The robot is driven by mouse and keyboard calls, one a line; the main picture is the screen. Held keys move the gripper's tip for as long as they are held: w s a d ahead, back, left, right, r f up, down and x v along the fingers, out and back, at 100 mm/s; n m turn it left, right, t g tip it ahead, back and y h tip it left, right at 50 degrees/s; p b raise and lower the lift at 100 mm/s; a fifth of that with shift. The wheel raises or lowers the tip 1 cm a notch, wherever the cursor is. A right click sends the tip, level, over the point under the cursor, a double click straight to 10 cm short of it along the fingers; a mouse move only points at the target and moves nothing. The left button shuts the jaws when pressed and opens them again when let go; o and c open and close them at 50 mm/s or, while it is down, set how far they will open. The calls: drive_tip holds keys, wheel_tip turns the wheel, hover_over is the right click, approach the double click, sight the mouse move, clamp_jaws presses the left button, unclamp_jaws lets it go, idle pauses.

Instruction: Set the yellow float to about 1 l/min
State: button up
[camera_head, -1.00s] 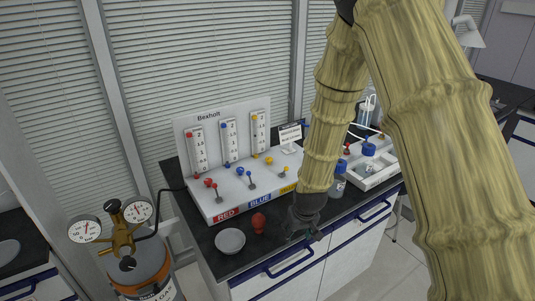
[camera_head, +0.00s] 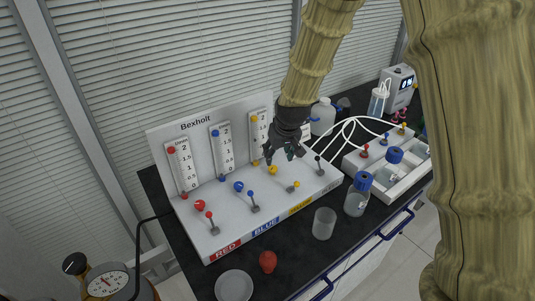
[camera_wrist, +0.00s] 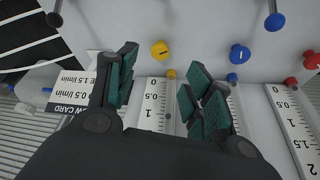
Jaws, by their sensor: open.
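The yellow float (camera_head: 254,119) sits near the top of the rightmost scale on the white panel (camera_head: 190,137) in the head view. The round yellow knob (camera_head: 273,170) is on the base below that scale, and a small yellow-tipped lever (camera_head: 295,185) stands in front. My gripper (camera_head: 280,154) is open and empty, just above the knob. In the wrist view, seen upside down, the yellow knob (camera_wrist: 160,50) lies beyond and between the spread green-padded fingers (camera_wrist: 162,85), apart from them. The yellow scale (camera_wrist: 154,105) shows there; the float is hidden by my gripper.
Blue knob (camera_head: 239,187) and red knob (camera_head: 200,205) stand left of the yellow one, with levers in front. A printed flow card (camera_wrist: 72,85) is beside the yellow scale. A clear beaker (camera_head: 324,223), blue-capped bottle (camera_head: 357,195), red bulb (camera_head: 268,261) and white dish (camera_head: 234,286) stand on the dark bench.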

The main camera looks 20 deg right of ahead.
drive_tip(key=p, duration=0.2)
hover_over(273, 168)
drive_tip(key=s, duration=0.2)
drive_tip(key=f, duration=0.5)
drive_tip(key=shift+w+d+f, duration=0.1)
drive_tip(key=shift+w+d, duration=0.05)
drive_tip(key=shift+w, duration=0.05)
drive_tip(key=shift+s+f+p, duration=0.15)
drive_tip(key=shift+f+p, duration=0.15)
drive_tip(key=shift+f, duration=0.15)
drive_tip(key=shift+p+x, duration=0.3)
drive_tip(key=shift+x, duration=1.15)
drive_tip(key=c, duration=1)
